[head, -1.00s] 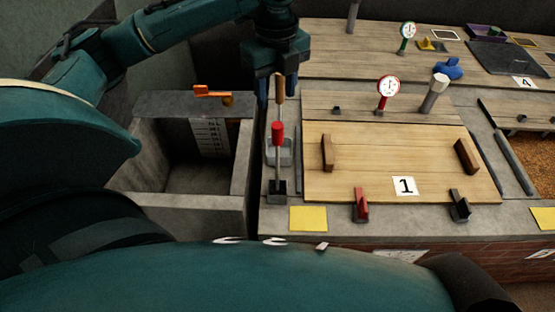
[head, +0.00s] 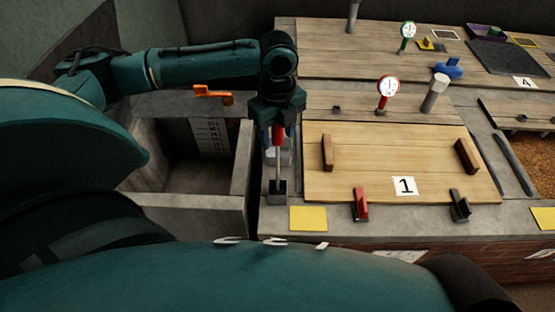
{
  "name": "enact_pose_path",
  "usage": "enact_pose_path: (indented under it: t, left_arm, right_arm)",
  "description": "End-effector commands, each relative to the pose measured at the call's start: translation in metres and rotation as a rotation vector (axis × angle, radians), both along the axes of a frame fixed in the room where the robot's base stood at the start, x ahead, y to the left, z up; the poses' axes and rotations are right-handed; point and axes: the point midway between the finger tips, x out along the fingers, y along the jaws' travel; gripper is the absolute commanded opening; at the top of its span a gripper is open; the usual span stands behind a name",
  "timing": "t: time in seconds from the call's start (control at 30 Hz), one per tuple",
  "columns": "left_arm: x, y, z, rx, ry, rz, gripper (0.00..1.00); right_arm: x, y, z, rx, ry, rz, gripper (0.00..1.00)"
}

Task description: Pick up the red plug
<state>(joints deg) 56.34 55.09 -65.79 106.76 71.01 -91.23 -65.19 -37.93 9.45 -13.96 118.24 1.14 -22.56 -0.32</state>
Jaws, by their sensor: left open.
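A red cylindrical piece (head: 278,137) sits on an upright metal rod rising from a dark block (head: 278,192), left of the wooden board marked 1. My left gripper (head: 278,130) points down over this red piece. Its fingers are open, one on each side of the red top, and the gripper hides its upper part. I cannot tell whether the fingers touch it. A smaller red piece (head: 360,206) stands at the board's front edge. I cannot tell for sure which of the two is the red plug. My right gripper is not in view.
An open grey concrete basin (head: 188,208) lies to the left, with an orange handle (head: 208,92) at its back. The wooden board (head: 385,150) carries two brown handles. A red-rimmed gauge (head: 388,90) and a grey cylinder (head: 435,93) stand behind it.

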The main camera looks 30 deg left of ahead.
Motion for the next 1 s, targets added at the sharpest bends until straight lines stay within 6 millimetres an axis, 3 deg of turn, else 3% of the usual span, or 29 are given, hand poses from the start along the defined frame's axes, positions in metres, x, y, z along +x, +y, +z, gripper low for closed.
enact_pose_path:
  t: [0.1,0.7,1.0]
  left_arm:
    - [0.0001,-0.0001,0.0002,0.0,0.0,0.0,0.49]
    - [0.0,-0.0001,0.0007,0.0,0.0,0.0,0.0]
    - [0.0002,-0.0001,0.0012,0.0,-0.001,0.0,0.0]
  right_arm:
    - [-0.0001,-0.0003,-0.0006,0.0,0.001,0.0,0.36]
    - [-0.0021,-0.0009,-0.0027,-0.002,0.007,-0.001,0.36]
    - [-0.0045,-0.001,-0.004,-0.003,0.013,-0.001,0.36]
